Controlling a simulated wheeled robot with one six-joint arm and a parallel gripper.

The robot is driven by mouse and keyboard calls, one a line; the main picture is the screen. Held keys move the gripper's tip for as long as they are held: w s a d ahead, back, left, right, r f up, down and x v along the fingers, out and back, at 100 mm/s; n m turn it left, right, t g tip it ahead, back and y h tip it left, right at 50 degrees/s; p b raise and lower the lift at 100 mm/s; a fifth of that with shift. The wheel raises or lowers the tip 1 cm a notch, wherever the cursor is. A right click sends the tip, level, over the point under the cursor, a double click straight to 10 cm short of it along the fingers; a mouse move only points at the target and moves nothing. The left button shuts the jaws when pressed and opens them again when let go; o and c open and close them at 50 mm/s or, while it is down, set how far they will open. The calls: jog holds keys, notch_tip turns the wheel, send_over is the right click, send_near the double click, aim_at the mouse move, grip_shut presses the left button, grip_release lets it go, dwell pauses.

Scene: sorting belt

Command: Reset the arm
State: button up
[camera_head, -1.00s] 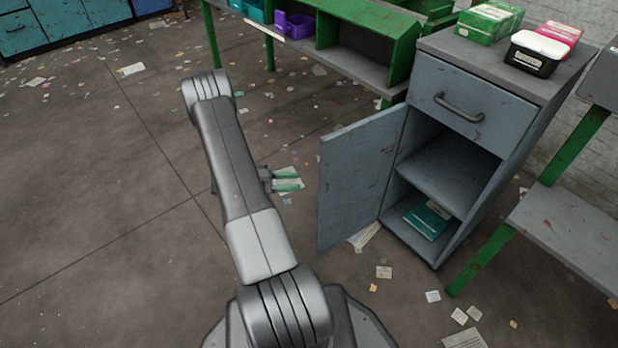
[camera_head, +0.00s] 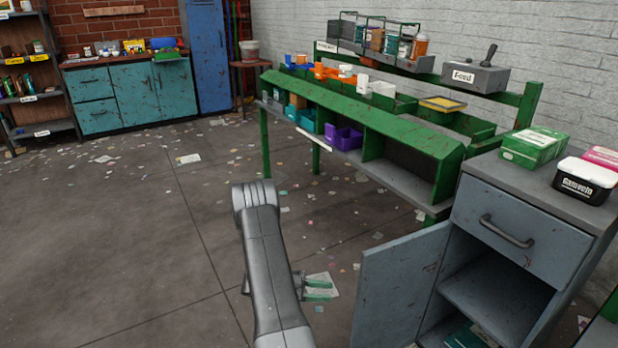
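My grey arm (camera_head: 267,270) rises from the bottom of the head view, with its elbow (camera_head: 254,196) raised. My gripper (camera_head: 318,290) shows partly to the right of the arm, low over the floor. The wrist and the rest of the gripper are mostly hidden behind the arm link.
A grey cabinet (camera_head: 522,235) stands at right, its door (camera_head: 400,285) open toward my gripper. A green box (camera_head: 533,146) and a black-and-white tub (camera_head: 584,182) stand on it. A green sorting bench (camera_head: 385,137) lies behind. The littered floor (camera_head: 110,240) at left is free.

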jog(key=s+d+b, duration=0.1)
jog(key=d+b, duration=0.1)
jog(key=d, duration=0.8)
jog(key=shift+s, duration=0.15)
jog(key=shift+d, duration=0.15)
